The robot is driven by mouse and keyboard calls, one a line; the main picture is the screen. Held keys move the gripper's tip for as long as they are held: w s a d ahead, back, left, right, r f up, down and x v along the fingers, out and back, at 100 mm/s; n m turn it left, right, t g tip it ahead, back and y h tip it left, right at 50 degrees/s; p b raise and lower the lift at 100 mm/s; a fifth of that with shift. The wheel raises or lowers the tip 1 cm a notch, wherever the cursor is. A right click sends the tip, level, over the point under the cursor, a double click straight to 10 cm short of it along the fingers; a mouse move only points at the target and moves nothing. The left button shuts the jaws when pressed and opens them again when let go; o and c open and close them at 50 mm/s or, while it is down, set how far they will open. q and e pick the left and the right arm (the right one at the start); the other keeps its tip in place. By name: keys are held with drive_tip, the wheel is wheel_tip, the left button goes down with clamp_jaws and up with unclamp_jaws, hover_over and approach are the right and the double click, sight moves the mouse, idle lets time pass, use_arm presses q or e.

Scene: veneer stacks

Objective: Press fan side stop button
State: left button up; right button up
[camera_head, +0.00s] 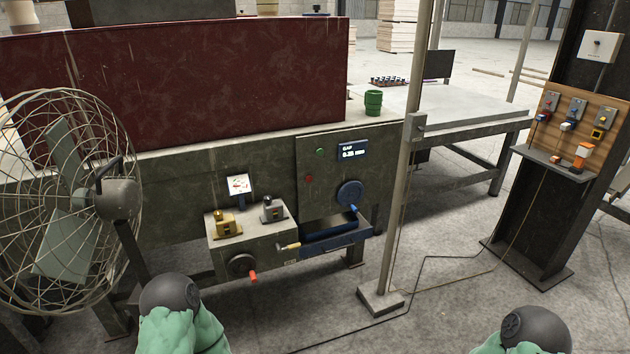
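A large wire-caged fan (70,205) stands at the far left, with a grey motor housing (117,198). On the grey machine panel beside it are a small green button (320,153) and a small red button (309,178), left of a lit gap display (352,150). I cannot tell which button is the fan side stop button, and none shows clearly on the fan. Parts of my two arms, green with dark round caps, show at the bottom edge. Neither gripper is in view.
A blue drawer (330,237) and a grey box with a red-handled crank (242,264) stick out from the machine. An upright pole (398,210) stands right of it on a floor plate. A control post with switches (570,125) stands at the right. Cables cross the floor.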

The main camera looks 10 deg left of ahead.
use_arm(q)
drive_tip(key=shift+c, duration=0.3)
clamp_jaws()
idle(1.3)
